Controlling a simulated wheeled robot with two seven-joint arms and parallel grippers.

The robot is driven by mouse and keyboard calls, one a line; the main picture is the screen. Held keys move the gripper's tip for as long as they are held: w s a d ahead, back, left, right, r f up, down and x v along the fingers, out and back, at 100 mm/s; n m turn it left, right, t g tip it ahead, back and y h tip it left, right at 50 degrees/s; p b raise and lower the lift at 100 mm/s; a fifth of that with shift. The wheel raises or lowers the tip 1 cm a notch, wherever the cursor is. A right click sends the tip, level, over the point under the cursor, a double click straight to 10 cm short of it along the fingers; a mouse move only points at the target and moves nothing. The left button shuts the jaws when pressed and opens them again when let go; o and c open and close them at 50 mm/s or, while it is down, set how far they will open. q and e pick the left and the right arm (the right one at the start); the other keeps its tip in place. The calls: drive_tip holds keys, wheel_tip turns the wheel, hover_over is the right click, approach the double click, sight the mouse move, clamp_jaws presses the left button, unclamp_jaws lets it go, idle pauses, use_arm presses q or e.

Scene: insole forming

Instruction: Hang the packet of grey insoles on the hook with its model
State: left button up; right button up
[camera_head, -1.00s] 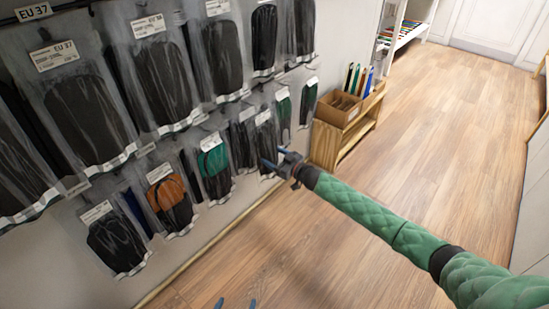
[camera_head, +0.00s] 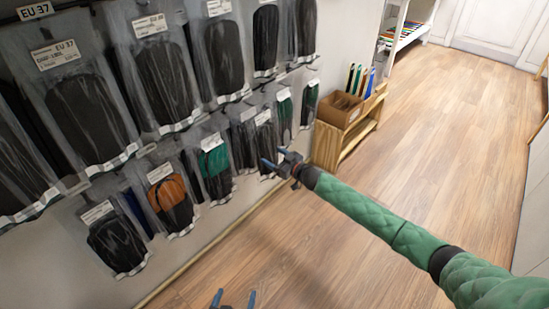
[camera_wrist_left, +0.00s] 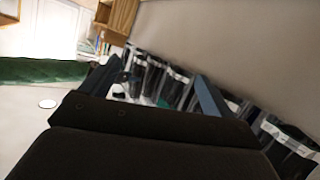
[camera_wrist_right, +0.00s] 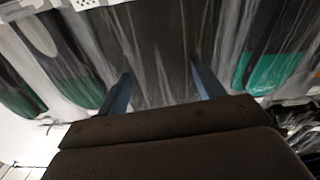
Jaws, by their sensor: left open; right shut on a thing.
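My right gripper (camera_head: 275,158) is at the lower row of hanging packets on the wall. It is shut on a dark grey packet (camera_head: 266,138) with a white label, upright among the row. In the right wrist view, the packet (camera_wrist_right: 165,60) shows as clear film over a grey insole between the fingers (camera_wrist_right: 163,92). The hook at this packet's top is too small to make out, so I cannot tell whether it hangs there. My left gripper (camera_head: 234,298) is open and empty at the bottom edge; its spread fingers also show in the left wrist view (camera_wrist_left: 155,75).
Beside the held packet hang a similar grey packet (camera_head: 243,140), a green-topped packet (camera_head: 215,170) and an orange-topped packet (camera_head: 172,198). Larger black packets (camera_head: 80,115) hang above. A wooden shelf (camera_head: 338,150) with a carton (camera_head: 340,110) stands beyond. The floor to the right is clear.

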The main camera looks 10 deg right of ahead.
use_arm(q)
drive_tip(key=shift+r, duration=0.15)
use_arm(e)
drive_tip(key=shift+w+a, duration=0.25)
drive_tip(key=shift+w, duration=0.05)
use_arm(q)
wheel_tip(320, 180, up, 6)
drive_tip(key=w+t, duration=0.2)
drive_tip(key=w, duration=0.1)
drive_tip(key=shift+r+b, duration=0.25)
drive_tip(key=shift+b, duration=0.05)
idle(0.3)
drive_tip(key=shift+s+r+t+h, duration=0.1)
drive_tip(key=shift+r+t+h, duration=0.2)
drive_tip(key=shift+r+t, duration=0.15)
use_arm(e)
drive_tip(key=shift+w+a, duration=0.1)
drive_tip(key=shift+w, duration=0.05)
drive_tip(key=shift+w+a, duration=0.1)
use_arm(q)
drive_tip(key=r, duration=0.1)
drive_tip(key=r+t, duration=0.1)
drive_tip(key=shift+w+r, duration=0.35)
drive_tip(key=shift+w, duration=0.05)
drive_tip(key=shift+r, duration=0.3)
